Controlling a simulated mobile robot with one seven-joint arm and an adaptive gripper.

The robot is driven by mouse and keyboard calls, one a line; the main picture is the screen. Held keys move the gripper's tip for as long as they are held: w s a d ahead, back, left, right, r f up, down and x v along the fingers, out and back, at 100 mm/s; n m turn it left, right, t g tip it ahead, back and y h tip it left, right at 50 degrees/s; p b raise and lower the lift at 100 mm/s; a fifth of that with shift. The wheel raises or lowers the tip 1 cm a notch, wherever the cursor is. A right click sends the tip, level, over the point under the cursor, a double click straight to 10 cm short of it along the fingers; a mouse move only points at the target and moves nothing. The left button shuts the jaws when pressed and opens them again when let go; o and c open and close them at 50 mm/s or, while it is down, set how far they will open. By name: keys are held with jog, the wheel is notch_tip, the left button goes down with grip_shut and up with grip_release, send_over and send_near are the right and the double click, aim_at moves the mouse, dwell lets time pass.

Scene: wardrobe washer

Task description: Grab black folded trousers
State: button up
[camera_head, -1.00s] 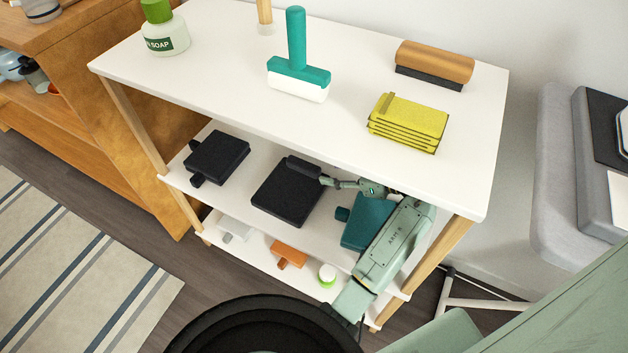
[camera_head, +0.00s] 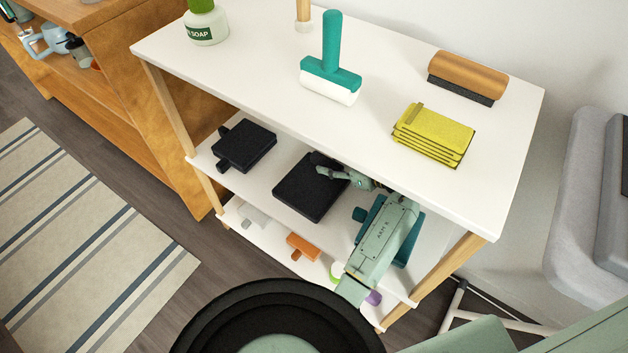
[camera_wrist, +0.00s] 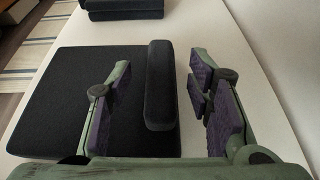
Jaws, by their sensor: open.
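Black folded trousers (camera_head: 307,190) lie flat on the middle shelf, with a raised thick black strip (camera_wrist: 161,88) along one edge. In the wrist view the folded body (camera_wrist: 65,100) spreads left of that strip. My gripper (camera_wrist: 160,100) is open, with one purple-padded finger over the folded body and the other beyond the strip on the right. The strip stands between the fingers, with gaps visible on both sides. In the head view my gripper (camera_head: 340,175) reaches in from the right at the trousers' upper right side, partly hidden by the top shelf.
Another black folded garment (camera_head: 244,146) lies to the left on the same shelf, and a teal one (camera_head: 405,245) lies to the right behind my arm. The white top shelf (camera_head: 250,75) overhangs. A yellow cloth stack (camera_head: 433,135) sits on it.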

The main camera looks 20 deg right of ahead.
jog(key=shift+w+a+f, duration=0.15)
jog(key=shift+w, duration=0.1)
jog(key=shift+c, duration=0.2)
grip_shut()
dwell(0.3)
